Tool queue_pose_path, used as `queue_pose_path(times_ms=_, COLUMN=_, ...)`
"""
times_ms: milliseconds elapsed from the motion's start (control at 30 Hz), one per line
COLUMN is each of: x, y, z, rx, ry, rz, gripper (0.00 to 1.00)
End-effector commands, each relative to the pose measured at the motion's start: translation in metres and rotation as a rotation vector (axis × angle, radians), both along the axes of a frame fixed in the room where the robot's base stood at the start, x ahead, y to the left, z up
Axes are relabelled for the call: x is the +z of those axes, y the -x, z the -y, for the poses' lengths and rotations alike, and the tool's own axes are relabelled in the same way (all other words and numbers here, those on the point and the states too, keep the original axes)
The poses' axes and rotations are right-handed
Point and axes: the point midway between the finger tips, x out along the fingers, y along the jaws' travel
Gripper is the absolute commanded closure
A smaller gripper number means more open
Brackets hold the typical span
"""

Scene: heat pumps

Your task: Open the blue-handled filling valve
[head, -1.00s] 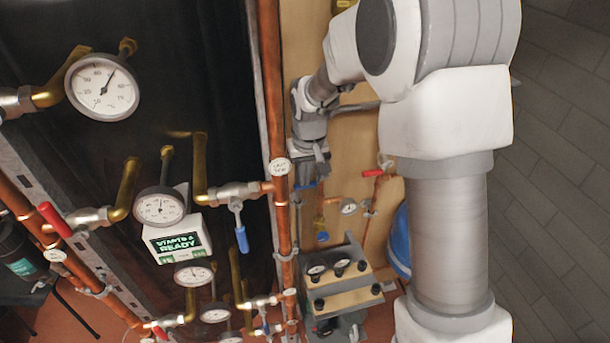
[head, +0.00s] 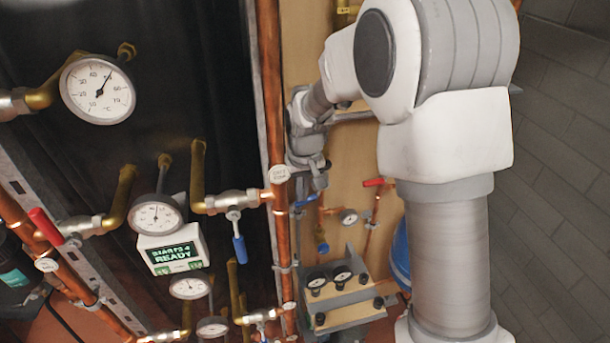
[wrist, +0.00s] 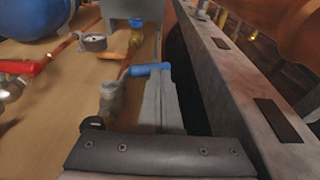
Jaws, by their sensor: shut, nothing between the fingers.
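A blue lever handle (wrist: 151,70) on a metal valve body (wrist: 112,100) is on the wooden board in the wrist view. In the head view the blue handle (head: 305,202) shows just under my gripper (head: 312,182). In the wrist view my gripper (wrist: 160,88) is shut and empty, its grey fingers right by the handle's near side. I cannot tell whether they touch it. The handle points across, sideways from the valve body. Another blue-handled valve (head: 238,240) hangs on the copper pipe left of my gripper in the head view.
A metal rail (wrist: 235,75) runs close along the right of my gripper in the wrist view. A vertical copper pipe (head: 270,110) stands left of my arm.

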Motion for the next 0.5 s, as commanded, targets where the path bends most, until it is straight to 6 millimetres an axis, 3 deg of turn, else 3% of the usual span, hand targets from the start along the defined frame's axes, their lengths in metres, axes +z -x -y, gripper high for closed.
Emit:
queue_pose_path(times_ms=167, x=0.024, y=0.003, z=0.001, rx=0.0, ry=-0.001, rz=0.006, gripper=1.0)
queue_pose_path(times_ms=500, x=0.106, y=0.019, z=0.004, rx=0.0, ry=-0.002, rz=0.007, gripper=1.0)
